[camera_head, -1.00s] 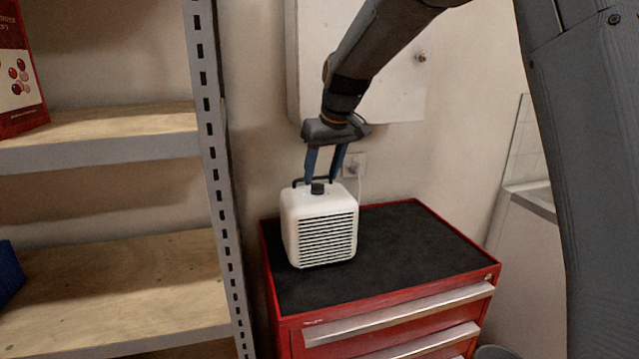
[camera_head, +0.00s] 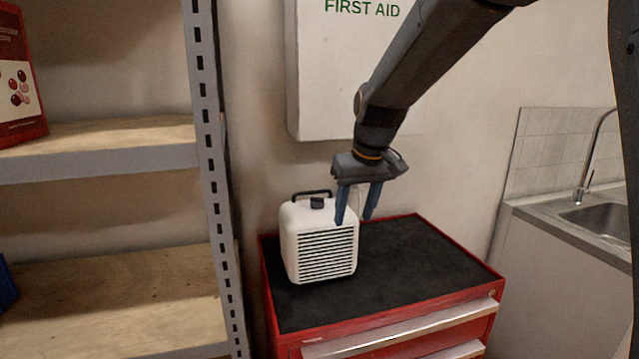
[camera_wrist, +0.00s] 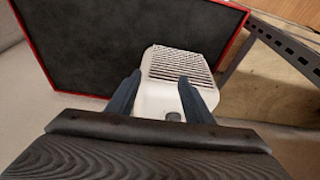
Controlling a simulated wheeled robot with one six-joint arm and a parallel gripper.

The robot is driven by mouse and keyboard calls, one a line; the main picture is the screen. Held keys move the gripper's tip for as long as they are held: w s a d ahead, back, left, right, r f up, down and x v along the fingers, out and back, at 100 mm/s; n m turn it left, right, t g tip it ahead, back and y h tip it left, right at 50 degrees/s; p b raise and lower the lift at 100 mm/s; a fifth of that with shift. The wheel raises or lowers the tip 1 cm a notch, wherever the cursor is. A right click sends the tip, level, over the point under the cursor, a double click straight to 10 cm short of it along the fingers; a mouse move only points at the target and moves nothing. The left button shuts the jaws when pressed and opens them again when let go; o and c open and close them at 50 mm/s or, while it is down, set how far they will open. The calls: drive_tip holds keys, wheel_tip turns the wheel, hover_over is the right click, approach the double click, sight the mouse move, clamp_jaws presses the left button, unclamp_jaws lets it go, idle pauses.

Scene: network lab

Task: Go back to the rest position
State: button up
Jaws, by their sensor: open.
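My gripper (camera_head: 357,204) is open and empty, with its two blue fingers pointing down. It is in front of or beside the upper right edge of a white box-shaped appliance (camera_head: 318,243) with a slatted front, a dark knob and a dark top handle. The appliance stands upright on the black top of a red drawer cabinet (camera_head: 400,324). In the wrist view the fingers (camera_wrist: 153,92) appear over the white appliance (camera_wrist: 160,98); whether they touch it I cannot tell.
A metal shelf unit (camera_head: 212,180) with wooden boards stands at left, holding a red box (camera_head: 18,85). A white first aid cabinet (camera_head: 335,75) hangs on the wall behind my arm. A sink (camera_head: 600,218) is at right. The cabinet top right of the appliance is clear.

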drive_tip(key=s+d+f+m, duration=0.1)
drive_tip(key=s+d+f, duration=0.2)
drive_tip(key=s+f, duration=0.2)
drive_tip(key=s+d+f+m+g, duration=0.1)
drive_tip(key=s+d+f, duration=0.3)
drive_tip(key=s, duration=0.6)
drive_tip(key=s+d+f+m+g+h, duration=0.1)
drive_tip(key=s+d+f, duration=0.3)
drive_tip(key=s+f, duration=0.2)
drive_tip(key=shift+s+f+m, duration=0.15)
drive_tip(key=shift+s+m, duration=0.25)
drive_tip(key=shift+s, duration=0.85)
drive_tip(key=shift+d, duration=0.1)
